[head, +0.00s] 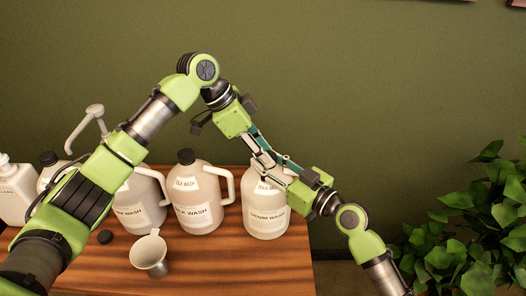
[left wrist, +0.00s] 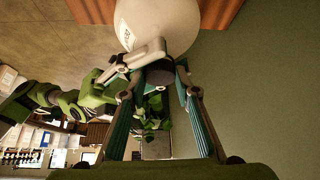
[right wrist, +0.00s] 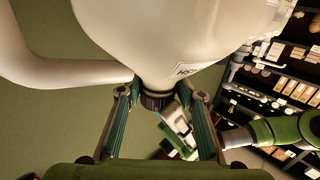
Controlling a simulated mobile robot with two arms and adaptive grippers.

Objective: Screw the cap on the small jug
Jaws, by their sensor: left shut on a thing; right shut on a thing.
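The white jug (head: 265,220) with the DENIM WASH label stands upright at the table's right end; its neck is hidden behind my grippers in the head view. A black cap (left wrist: 160,73) shows at the jug's mouth in the left wrist view, and it shows in the right wrist view (right wrist: 157,102) below the jug's shoulder (right wrist: 155,40). My left gripper (head: 262,152) is shut on the cap from above. My right gripper (head: 278,172) reaches in from the right and is shut on the jug's neck. I cannot tell how far the cap is threaded.
A capped jug (head: 198,205) stands just left, with another jug (head: 140,205) beside it, partly behind my left arm. A pump (head: 85,128) rises at left. A leafy plant (head: 470,230) stands right of the table.

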